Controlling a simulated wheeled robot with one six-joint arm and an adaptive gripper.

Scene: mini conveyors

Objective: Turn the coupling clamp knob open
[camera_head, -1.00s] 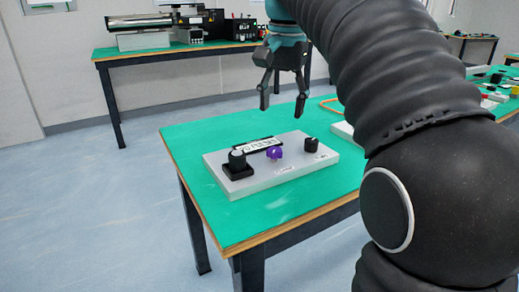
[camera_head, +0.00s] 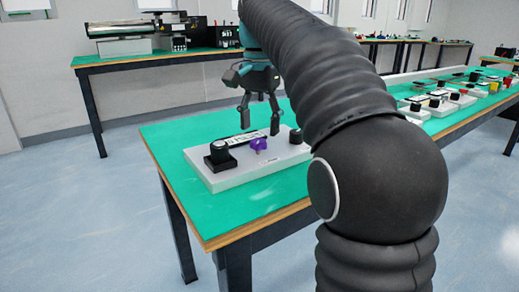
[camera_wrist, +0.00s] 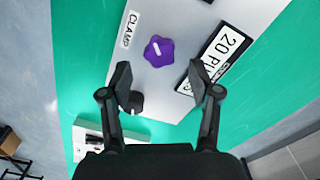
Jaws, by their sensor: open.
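The purple lobed knob (camera_head: 259,145) sits on a light grey panel box (camera_head: 225,183) on the green table. In the wrist view, the purple knob (camera_wrist: 158,51) has a pale line on top, and a label reading CLAMP (camera_wrist: 129,30) lies beside it. My gripper (camera_head: 259,131) is open and empty, pointing down above the panel, just over the purple knob. In the wrist view, my gripper's two fingertips (camera_wrist: 160,66) are spread to either side of the knob's line, with the knob slightly beyond them. No contact shows.
On the panel, a black knob on a square base (camera_head: 220,157) stands left of the purple knob, and another black knob (camera_head: 295,136) stands right. A black-and-white plate (camera_wrist: 217,57) lies close by. A long table with similar panels (camera_head: 440,104) is at right.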

